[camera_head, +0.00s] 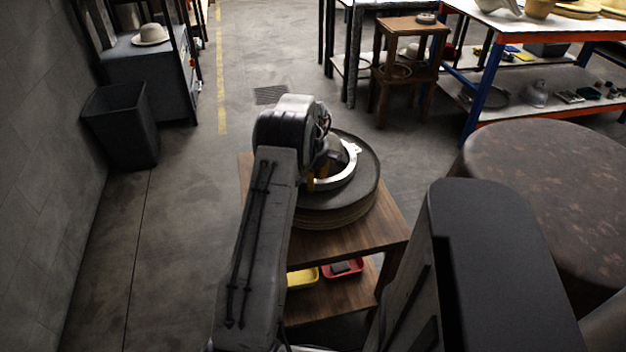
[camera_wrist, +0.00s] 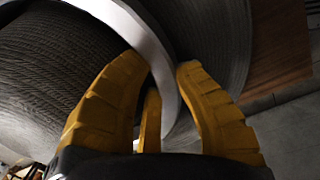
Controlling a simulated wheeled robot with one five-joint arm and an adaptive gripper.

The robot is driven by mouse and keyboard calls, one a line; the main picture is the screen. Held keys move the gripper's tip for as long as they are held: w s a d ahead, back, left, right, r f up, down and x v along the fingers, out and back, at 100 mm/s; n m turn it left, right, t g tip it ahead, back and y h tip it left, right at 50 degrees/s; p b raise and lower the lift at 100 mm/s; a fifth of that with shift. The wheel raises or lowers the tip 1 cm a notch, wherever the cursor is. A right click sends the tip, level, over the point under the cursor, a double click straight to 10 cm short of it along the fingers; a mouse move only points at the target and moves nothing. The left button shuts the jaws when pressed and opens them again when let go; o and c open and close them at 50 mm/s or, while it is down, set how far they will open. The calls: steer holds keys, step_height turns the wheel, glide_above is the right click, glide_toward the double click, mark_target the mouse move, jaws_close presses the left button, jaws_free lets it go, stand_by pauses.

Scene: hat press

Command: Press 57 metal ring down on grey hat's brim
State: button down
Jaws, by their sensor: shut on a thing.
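The grey hat lies on a round layered block (camera_head: 335,218) on a small wooden table. Its dark woven brim (camera_head: 369,178) spreads out flat, and its woven crown (camera_wrist: 45,75) fills the left of the wrist view. The bright metal ring (camera_head: 353,164) goes around the crown, over the brim; it also shows in the wrist view (camera_wrist: 140,32). My gripper (camera_wrist: 163,75) is shut on the ring's near edge with its yellow fingers. I cannot tell whether the ring touches the brim all round. My arm hides the left part of the hat and ring.
The wooden table (camera_head: 385,232) has a lower shelf with a yellow tray (camera_head: 302,279) and a red tray (camera_head: 343,268). A large round brown top (camera_head: 545,190) stands close on the right. A black bin (camera_head: 122,125) stands at the left wall.

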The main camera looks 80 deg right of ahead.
steer(key=shift+d+r, duration=0.15)
steer(key=shift+r, duration=0.3)
step_height(320, 180, up, 12)
steer(key=p, duration=0.9)
stand_by(0.6)
